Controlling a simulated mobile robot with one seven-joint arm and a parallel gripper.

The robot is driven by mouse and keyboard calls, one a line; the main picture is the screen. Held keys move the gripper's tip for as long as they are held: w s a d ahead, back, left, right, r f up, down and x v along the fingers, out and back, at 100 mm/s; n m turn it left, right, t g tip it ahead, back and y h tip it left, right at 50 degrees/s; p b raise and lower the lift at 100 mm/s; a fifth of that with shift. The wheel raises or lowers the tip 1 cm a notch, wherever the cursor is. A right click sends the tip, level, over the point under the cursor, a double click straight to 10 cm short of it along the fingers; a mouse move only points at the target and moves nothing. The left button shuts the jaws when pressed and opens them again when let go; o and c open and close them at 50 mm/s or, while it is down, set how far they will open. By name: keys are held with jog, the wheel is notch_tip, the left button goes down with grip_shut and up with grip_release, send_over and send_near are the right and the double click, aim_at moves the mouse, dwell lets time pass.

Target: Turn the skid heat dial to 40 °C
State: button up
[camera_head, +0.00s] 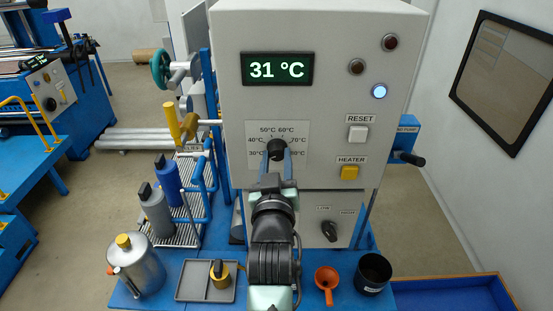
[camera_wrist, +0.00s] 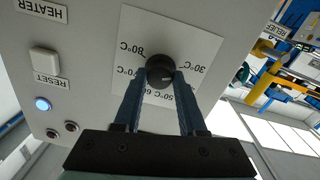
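The skid heat dial is a round black knob (camera_head: 276,148) on a white scale plate marked from 30 °C to 80 °C. It also shows in the wrist view (camera_wrist: 160,70), where the picture is upside down. A small pale mark on the knob points to the 30–40 °C side; its exact reading is hard to tell. My gripper (camera_wrist: 162,77) has one blue finger at each side of the knob, seemingly touching it. In the head view my gripper (camera_head: 276,155) covers the lower part of the plate. The green display (camera_head: 277,69) reads 31 °C.
The grey panel also has a RESET button (camera_head: 358,134), a yellow HEATER button (camera_head: 349,173), a lit blue lamp (camera_head: 379,91) and a lower black knob (camera_head: 329,231). Below stand a metal can (camera_head: 140,268), an orange funnel (camera_head: 326,283) and a black cup (camera_head: 373,273).

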grip_shut()
jog(key=shift+m+b, duration=0.3)
jog(key=m+b, duration=0.2)
jog(key=m, duration=0.1)
jog(key=shift+f+m, duration=0.1)
jog(key=shift+m, duration=0.2)
jog(key=shift+m+b, duration=1)
jog(key=shift+m, duration=1.2)
jog(key=o, duration=0.7)
grip_release()
